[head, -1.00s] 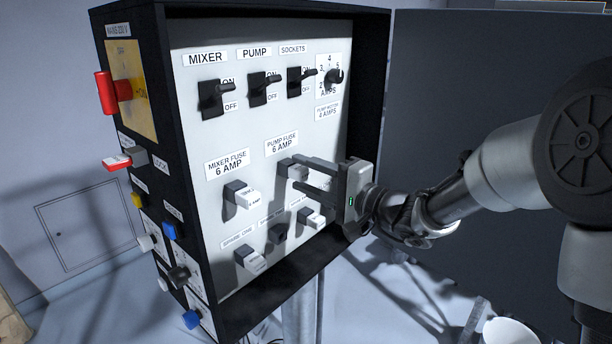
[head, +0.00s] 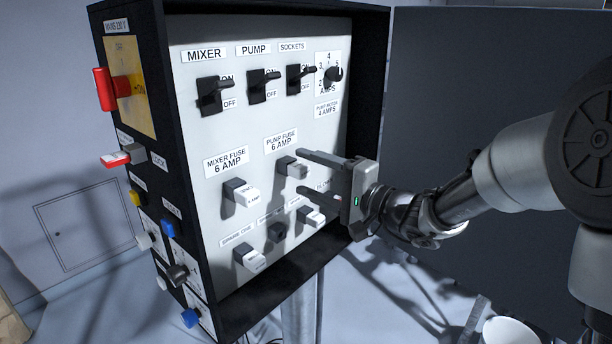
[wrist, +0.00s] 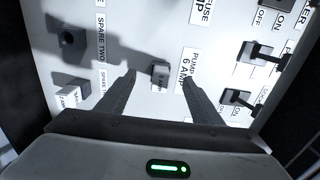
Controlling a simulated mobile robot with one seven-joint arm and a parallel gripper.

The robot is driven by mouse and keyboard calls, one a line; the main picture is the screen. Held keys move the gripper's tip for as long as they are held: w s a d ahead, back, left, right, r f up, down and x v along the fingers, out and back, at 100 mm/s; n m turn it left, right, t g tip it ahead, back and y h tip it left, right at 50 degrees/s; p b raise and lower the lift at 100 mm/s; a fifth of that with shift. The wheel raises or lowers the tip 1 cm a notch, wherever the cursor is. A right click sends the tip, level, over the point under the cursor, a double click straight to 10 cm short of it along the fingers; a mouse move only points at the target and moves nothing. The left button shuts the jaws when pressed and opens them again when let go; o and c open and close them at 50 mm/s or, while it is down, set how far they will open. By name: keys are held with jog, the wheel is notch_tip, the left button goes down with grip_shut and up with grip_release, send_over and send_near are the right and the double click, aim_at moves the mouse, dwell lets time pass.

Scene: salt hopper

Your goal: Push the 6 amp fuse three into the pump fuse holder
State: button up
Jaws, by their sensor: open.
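The 6 amp fuse three (head: 298,171) sits in the pump fuse holder (head: 284,164), below the PUMP FUSE 6 AMP label. It stands out a little from the panel; how deep it is seated I cannot tell. In the wrist view the fuse (wrist: 160,78) shows end-on between my fingers, its print too small to read fully. My gripper (head: 299,173) is open in front of the holder, one finger above the fuse and one below in the head view. Both fingers look clear of it. The gripper's shadow falls on the panel.
A mixer fuse (head: 248,196) is at left and spare fuses (head: 251,260) (head: 312,215) are below. The spare two holder (wrist: 70,40) shows an empty hole. Switches (head: 263,85) stand above. The box's black rim (head: 371,110) juts out at right.

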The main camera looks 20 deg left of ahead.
jog(key=shift+b+v, duration=1)
jog(key=shift+v, duration=1.4)
jog(key=v, duration=1.7)
jog(key=shift+d, duration=0.15)
jog(key=shift+s, duration=0.1)
